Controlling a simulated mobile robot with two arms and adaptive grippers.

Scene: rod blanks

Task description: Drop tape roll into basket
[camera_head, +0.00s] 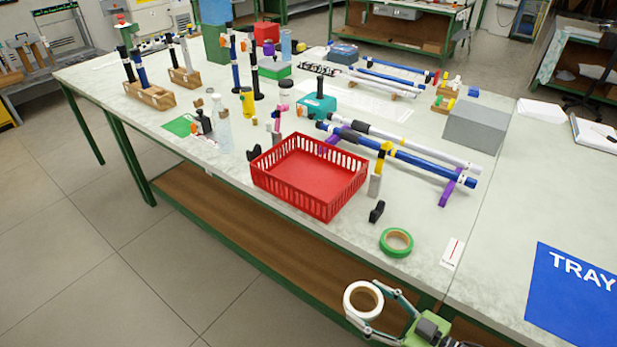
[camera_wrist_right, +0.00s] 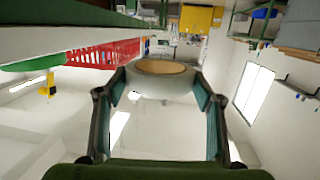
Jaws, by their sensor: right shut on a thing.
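My right gripper (camera_head: 367,303) is shut on a white tape roll (camera_head: 348,304) with a tan inner core. It holds the roll in the air in front of the table's front edge. In the right wrist view the roll (camera_wrist_right: 160,88) sits between the two fingers. The red slatted basket (camera_head: 312,178) stands on the table near the front edge, up and left of the gripper, and looks empty. It also shows in the right wrist view (camera_wrist_right: 110,53). A green tape roll (camera_head: 386,246) lies flat on the table, right of the basket. My left gripper is not in view.
A small black part (camera_head: 377,211) and a grey upright block (camera_head: 374,186) stand just right of the basket. Blue and white rods (camera_head: 420,163) lie on purple supports behind. A blue tray mat (camera_head: 570,300) lies at the right. Bottles and holders crowd the left.

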